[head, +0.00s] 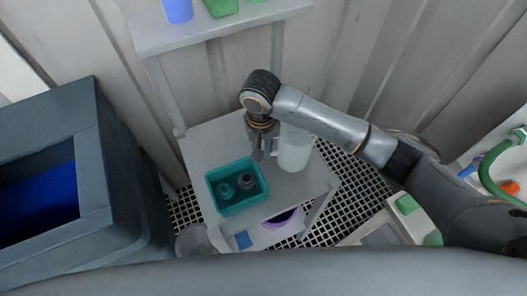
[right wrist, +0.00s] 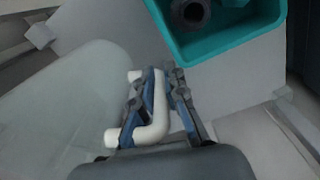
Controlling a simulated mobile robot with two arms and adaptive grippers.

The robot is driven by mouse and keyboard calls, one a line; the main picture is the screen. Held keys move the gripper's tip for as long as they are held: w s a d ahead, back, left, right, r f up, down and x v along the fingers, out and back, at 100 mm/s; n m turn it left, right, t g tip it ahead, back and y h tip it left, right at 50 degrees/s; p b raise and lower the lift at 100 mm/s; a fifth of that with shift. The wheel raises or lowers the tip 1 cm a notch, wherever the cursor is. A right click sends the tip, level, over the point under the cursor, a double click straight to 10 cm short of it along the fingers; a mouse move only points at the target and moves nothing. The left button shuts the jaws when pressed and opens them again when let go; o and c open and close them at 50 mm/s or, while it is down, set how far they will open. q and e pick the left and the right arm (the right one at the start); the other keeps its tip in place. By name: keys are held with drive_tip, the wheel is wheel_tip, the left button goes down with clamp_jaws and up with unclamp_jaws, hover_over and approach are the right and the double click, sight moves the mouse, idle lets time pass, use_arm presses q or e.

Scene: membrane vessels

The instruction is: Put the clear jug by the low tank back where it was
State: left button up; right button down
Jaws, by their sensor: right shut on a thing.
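The clear jug (head: 295,150) is a pale, see-through vessel at the right part of a small grey stand (head: 208,146) in the head view. In the right wrist view the jug (right wrist: 70,100) fills the left side, and its white handle (right wrist: 158,122) lies between my fingers. My right gripper (head: 259,152) points down beside the jug and is shut on the handle; it also shows in the right wrist view (right wrist: 160,95). I cannot tell whether the jug touches the stand. A large grey tank (head: 85,220) with blue inside stands at left. My left gripper is not in view.
A teal bin (head: 227,211) holding dark round parts sits on the stand, close to the jug. A higher shelf (head: 215,32) carries blue and green things. A purple basin (head: 283,223) is below the stand. A green hose (head: 490,172) lies at right.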

drive_tip(key=shift+w+f, duration=0.9)
drive_tip(key=shift+f, duration=0.2)
wheel_tip(320, 180, down, 3)
drive_tip(key=shift+w+d+r+p, duration=0.1)
drive_tip(key=shift+p, duration=0.4)
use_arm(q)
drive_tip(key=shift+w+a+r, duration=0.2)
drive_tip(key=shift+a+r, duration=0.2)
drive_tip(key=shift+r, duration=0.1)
use_arm(e)
drive_tip(key=shift+f, duration=0.25)
drive_tip(key=c, duration=1.7)
unclamp_jaws()
drive_tip(key=shift+f, duration=0.15)
